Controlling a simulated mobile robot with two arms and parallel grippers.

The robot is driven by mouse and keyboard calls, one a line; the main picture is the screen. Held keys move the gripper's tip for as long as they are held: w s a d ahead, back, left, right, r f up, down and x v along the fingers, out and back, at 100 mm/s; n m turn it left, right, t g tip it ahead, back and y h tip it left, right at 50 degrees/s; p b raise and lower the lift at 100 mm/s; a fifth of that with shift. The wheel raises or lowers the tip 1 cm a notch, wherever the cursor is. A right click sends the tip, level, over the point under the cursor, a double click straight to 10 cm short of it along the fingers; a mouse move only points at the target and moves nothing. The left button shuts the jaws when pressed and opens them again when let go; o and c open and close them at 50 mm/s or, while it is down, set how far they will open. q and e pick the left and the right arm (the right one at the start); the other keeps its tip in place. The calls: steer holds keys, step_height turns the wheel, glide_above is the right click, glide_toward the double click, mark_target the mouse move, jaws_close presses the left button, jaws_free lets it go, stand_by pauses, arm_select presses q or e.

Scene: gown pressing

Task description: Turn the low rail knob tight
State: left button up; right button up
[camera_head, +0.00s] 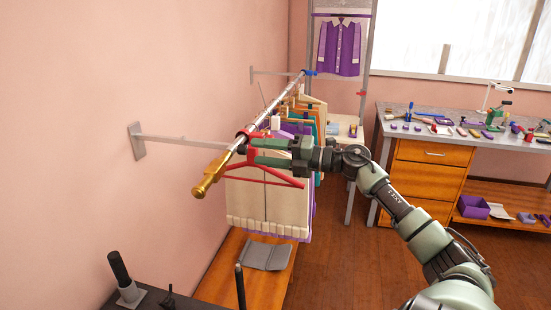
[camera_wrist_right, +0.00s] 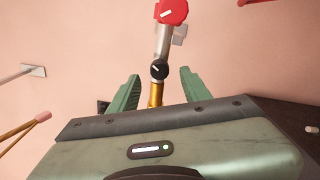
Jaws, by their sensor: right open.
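A metal clothes rail (camera_head: 286,93) runs out from the pink wall area, with a brass end (camera_head: 210,176) nearest me. In the right wrist view, a black knob (camera_wrist_right: 159,69) with a white line sits where the brass part meets the steel. My right gripper (camera_head: 254,151) is beside the rail near its brass end. In the wrist view its green fingers are open, one on each side of the black knob, apart from it. A red knob (camera_wrist_right: 171,11) with a white mark is farther along. I cannot tell which knob is the low one. My left gripper is not in view.
A red hanger (camera_head: 270,176) and hanging gowns (camera_head: 262,205) are just below my right gripper. A wall bracket (camera_head: 180,140) supports the rail at left. A wooden bench (camera_head: 222,280) stands below. A workbench (camera_head: 430,153) with tools is at the right.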

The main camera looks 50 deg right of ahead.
steer(key=shift+b+v, duration=0.7)
steer(key=shift+v, duration=1.6)
